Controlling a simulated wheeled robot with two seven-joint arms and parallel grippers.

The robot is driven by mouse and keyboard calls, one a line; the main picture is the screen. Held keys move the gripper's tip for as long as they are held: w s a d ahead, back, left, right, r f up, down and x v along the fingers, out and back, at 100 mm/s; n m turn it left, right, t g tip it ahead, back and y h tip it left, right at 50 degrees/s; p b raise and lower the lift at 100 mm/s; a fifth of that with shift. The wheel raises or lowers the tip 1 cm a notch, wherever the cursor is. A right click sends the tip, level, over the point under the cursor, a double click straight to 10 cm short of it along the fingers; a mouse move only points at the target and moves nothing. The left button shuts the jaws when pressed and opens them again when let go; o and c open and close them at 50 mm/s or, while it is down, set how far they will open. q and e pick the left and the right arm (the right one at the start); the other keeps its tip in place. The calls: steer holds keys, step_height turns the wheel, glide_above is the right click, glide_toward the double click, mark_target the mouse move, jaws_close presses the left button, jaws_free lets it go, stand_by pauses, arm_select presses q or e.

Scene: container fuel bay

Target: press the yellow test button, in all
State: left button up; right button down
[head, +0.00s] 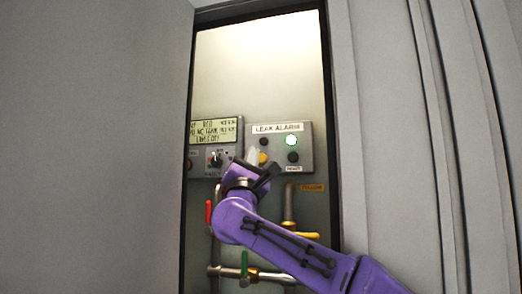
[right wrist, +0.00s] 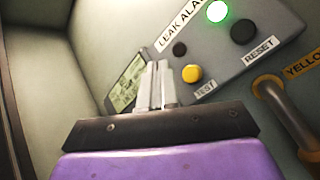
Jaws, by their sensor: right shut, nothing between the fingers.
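The yellow test button (head: 263,158) is on the grey leak alarm panel (head: 305,130), partly behind my right gripper's fingertips in the head view. In the right wrist view the button (right wrist: 192,73) shows clear, just right of the fingertips, above the TEST label (right wrist: 205,88). My right gripper (head: 253,156) is shut and empty. Its pale fingers (right wrist: 155,84) point toward the panel, just left of the button. I cannot tell whether they touch the panel. My left gripper is not in view.
A green lamp (head: 291,140) is lit on the panel, above a black reset button (head: 293,157). A display panel (head: 214,132) with a knob is at left. Pipes with a red handle (head: 209,212) and a yellow handle (head: 305,235) lie below. Cabinet walls flank the opening.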

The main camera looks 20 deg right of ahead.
mark_target(262, 158)
steer(key=shift+w+d+p, duration=0.65)
steer(key=shift+w+p, duration=0.1)
steer(key=shift+w, duration=0.2)
steer(key=shift+w+d+p, duration=0.65)
steer(key=shift+w+p, duration=0.1)
steer(key=shift+w, duration=0.2)
stand_by(0.5)
steer(key=shift+w+d+p, duration=0.25)
steer(key=shift+w+p, duration=0.05)
steer(key=shift+w, duration=0.05)
